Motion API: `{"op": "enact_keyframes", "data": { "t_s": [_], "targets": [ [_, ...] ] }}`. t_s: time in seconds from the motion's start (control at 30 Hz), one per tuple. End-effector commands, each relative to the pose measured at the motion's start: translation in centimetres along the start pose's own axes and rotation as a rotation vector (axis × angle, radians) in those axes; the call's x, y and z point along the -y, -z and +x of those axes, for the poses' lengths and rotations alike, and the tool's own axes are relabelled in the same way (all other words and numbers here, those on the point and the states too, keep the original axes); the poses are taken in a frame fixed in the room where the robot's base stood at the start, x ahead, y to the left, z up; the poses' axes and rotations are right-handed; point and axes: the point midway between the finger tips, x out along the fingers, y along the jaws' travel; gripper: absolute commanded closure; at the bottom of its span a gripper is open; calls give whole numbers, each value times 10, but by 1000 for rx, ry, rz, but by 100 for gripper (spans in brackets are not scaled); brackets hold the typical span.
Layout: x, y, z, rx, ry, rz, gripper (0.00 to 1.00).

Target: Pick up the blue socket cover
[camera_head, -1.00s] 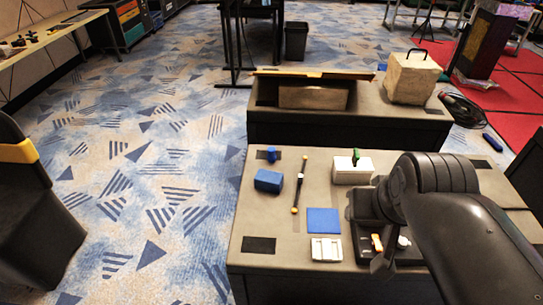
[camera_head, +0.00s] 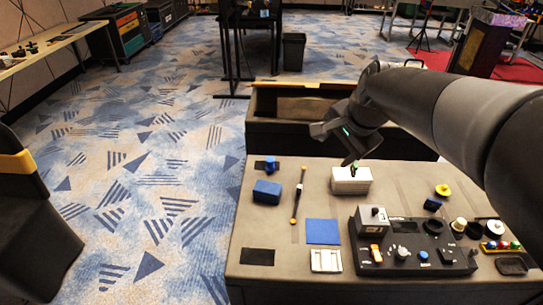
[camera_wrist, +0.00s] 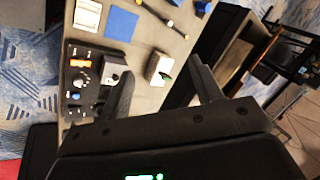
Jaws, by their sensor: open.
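A flat blue square (camera_head: 322,231) lies on the near grey table; it also shows in the wrist view (camera_wrist: 122,23). A blue block (camera_head: 267,191) and a smaller blue piece (camera_head: 270,164) lie to its upper left. I cannot tell for certain which blue piece is the socket cover. My gripper (camera_head: 335,145) is open and empty above the far edge of the table, near the white box (camera_head: 351,181) with a green part. In the wrist view my gripper (camera_wrist: 160,72) has its fingers spread, with the white box (camera_wrist: 157,66) showing between them.
A white frame-like piece (camera_head: 326,260) lies just below the blue square. A black panel (camera_head: 412,246) with knobs and buttons stands to the right. A thin black-and-yellow tool (camera_head: 298,196) lies left of the square. A dark open bin (camera_head: 300,133) stands behind the table.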

Motion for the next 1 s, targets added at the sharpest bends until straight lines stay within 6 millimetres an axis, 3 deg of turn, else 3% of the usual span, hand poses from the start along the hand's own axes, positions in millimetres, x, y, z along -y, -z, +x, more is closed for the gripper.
{"op": "enact_keyframes", "data": {
  "t_s": [0.2,0.5,0.77,1.0],
  "targets": [
    [55,31,54,45,-7,338,41],
    [118,61,146,72,-36,791,41],
    [159,72,242,69,-70,1166,41],
    [184,67,335,50,-99,1482,41]
  ]
}}
